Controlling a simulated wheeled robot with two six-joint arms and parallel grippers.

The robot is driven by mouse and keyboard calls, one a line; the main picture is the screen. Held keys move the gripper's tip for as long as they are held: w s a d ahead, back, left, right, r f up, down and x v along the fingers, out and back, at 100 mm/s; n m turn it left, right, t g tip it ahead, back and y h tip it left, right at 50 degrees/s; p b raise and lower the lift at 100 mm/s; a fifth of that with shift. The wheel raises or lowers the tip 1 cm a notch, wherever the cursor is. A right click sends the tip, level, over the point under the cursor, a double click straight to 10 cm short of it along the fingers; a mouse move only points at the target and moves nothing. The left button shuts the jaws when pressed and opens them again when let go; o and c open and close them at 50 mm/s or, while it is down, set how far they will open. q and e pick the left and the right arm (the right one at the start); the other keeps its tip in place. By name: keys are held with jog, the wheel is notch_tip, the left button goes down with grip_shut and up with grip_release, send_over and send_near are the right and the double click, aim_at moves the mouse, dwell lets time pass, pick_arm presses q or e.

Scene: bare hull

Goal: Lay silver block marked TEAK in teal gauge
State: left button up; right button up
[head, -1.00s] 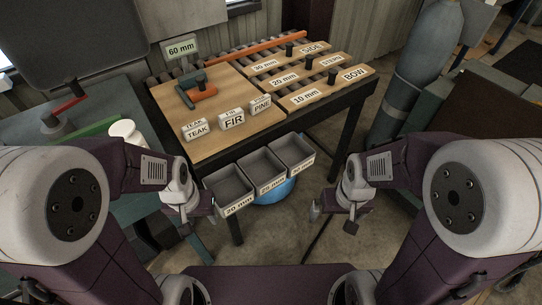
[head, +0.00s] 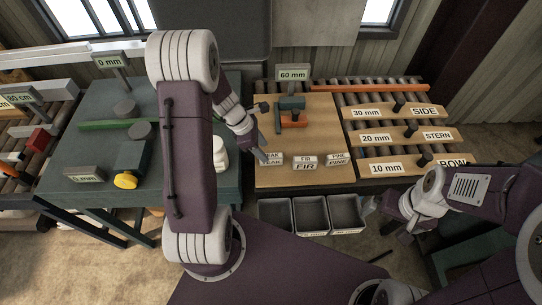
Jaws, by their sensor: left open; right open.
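The silver block marked TEAK (head: 273,159) lies at the front left of the wooden board (head: 265,178), left of the blocks marked FIR (head: 305,163) and PINE (head: 338,158). A teal piece (head: 291,103) sits behind it on the board, with an orange piece (head: 294,121) against its front. My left gripper (head: 262,132) is open and empty at the board's left edge. One finger is close to the TEAK block and overlaps its left end; I cannot tell if they touch. My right gripper (head: 387,219) is open and empty, low in front of the table at the right.
Three grey bins (head: 311,215) hang at the table's front. Boards marked SIDE, STERN and BOW (head: 410,167) lie on rollers at right. A white container (head: 220,153) stands beside my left arm. The teal bench (head: 70,165) at left carries a yellow-knobbed device (head: 130,165).

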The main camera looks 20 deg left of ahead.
aim_at(271, 155)
pick_arm(q)
jog(key=shift+w+d+f, duration=0.15)
jog(key=shift+w+f, duration=0.3)
jog(key=shift+f, duration=0.2)
jog(key=shift+w+d+f, duration=0.1)
jog(key=shift+w+f, duration=0.3)
jog(key=shift+f, duration=0.2)
jog(key=x, duration=0.2)
jog(key=b+x, duration=0.1)
jog(key=shift+s+d+f, duration=0.25)
jog(key=shift+d+f, duration=0.05)
jog(key=shift+d, duration=0.05)
jog(key=shift+w+f, duration=0.2)
jog(key=shift+w, duration=0.1)
grip_shut()
